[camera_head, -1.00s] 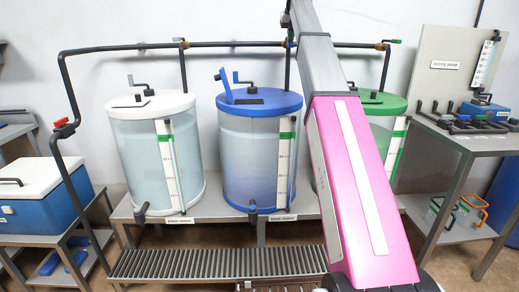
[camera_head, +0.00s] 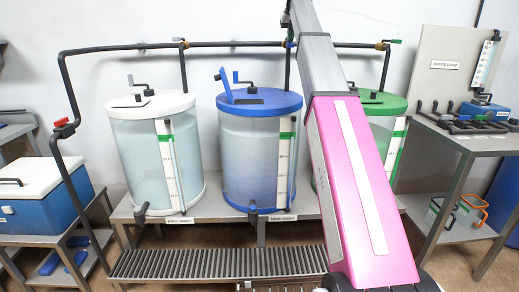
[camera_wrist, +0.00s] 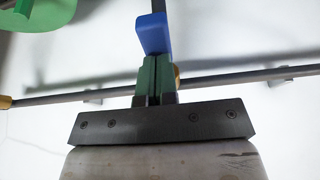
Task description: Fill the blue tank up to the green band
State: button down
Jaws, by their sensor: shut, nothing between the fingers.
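The blue tank (camera_head: 255,165) stands in the middle of the head view, with a blue lid. Its white scale (camera_head: 283,180) carries a green band (camera_head: 287,136) near the top. The water level inside is hard to make out. A blue valve handle (camera_head: 289,44) sits on the pipe above it, partly beside my arm. In the wrist view, my gripper (camera_wrist: 153,60) has its green fingers shut and empty, right by the blue valve handle (camera_wrist: 153,35). I cannot tell whether they touch. My fingers are hidden in the head view.
A dark overhead pipe (camera_head: 235,44) runs along the wall. A white-lidded tank (camera_head: 150,160) stands left and a green-lidded tank (camera_head: 382,105) right, partly behind my pink arm. A red valve handle (camera_head: 62,122) is far left. A floor grating (camera_head: 215,263) lies in front.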

jog(key=shift+r, duration=3.5)
